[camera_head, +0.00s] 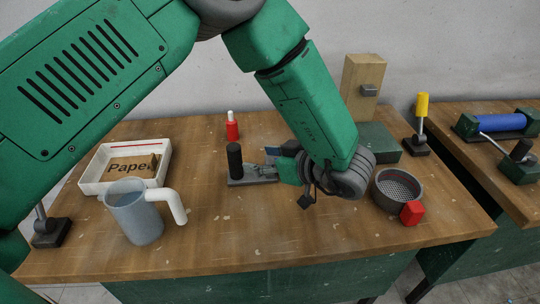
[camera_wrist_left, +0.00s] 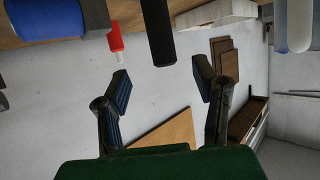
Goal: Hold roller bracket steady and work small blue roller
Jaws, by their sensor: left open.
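The roller bracket (camera_head: 252,174) is a low grey base on the wooden table, with an upright black cylinder (camera_head: 235,160) at its left end. The cylinder also shows in the left wrist view (camera_wrist_left: 158,32), ahead of the fingers. A small blue roller (camera_head: 271,151) shows only in part behind my gripper. It looks large at the upper left of the wrist view (camera_wrist_left: 45,18). My left gripper (camera_head: 273,163) is low over the bracket's right end, pointing left. Its fingers (camera_wrist_left: 161,85) are apart with nothing between them. Contact with the bracket cannot be told. My right gripper is out of view.
A white tray (camera_head: 92,187) marked Paper and a translucent jug (camera_head: 138,215) stand left. A red bottle (camera_head: 232,128) stands behind. A second table holds a larger blue roller (camera_head: 500,122).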

